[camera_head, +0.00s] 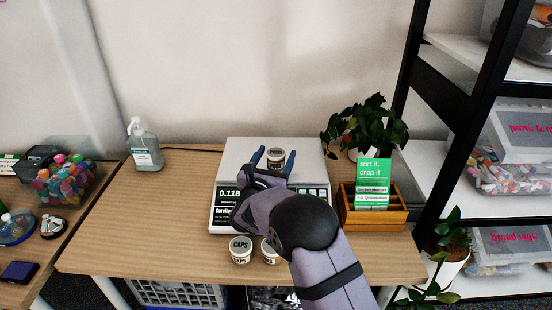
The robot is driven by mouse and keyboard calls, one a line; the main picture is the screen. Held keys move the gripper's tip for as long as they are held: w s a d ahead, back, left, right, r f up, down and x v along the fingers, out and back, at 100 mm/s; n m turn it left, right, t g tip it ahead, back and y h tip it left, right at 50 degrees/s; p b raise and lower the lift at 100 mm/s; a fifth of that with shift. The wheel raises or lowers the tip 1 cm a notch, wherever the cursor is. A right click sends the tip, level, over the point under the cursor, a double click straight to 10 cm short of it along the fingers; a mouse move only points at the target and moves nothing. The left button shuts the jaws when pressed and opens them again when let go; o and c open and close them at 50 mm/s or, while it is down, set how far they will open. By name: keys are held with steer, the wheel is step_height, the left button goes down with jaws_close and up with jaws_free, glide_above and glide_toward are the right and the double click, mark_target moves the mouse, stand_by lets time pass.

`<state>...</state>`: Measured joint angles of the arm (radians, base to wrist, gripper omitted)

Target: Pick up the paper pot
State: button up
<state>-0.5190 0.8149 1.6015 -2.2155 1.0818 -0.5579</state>
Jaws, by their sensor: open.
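A small paper pot (276,157) with a light lid and a dark label stands upright on the scale's white plate (240,155). Its label is too small to read surely. My gripper (274,160) is open, with its blue fingers pointing away toward the back. In the picture one finger is left of this pot and one right of it. I cannot tell whether they touch it or how high they are. A similar pot labelled CAPS (241,251) stands on the table in front of the scale. Another pot (268,252) beside it is partly hidden by my arm.
The scale's display (229,194) reads about 0.118. A wooden card holder (376,217) and a leafy plant (365,128) are close on the right. A sanitizer bottle (145,147) stands at the back left. The wooden table (140,220) is clear on the left.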

mark_target(276, 153)
steer(key=shift+w, duration=0.25)
steer(key=shift+c, duration=0.5)
steer(key=c, duration=1.2)
steer(key=shift+r, duration=0.15)
step_height(276, 153, up, 10)
steer(key=shift+f, duration=0.1)
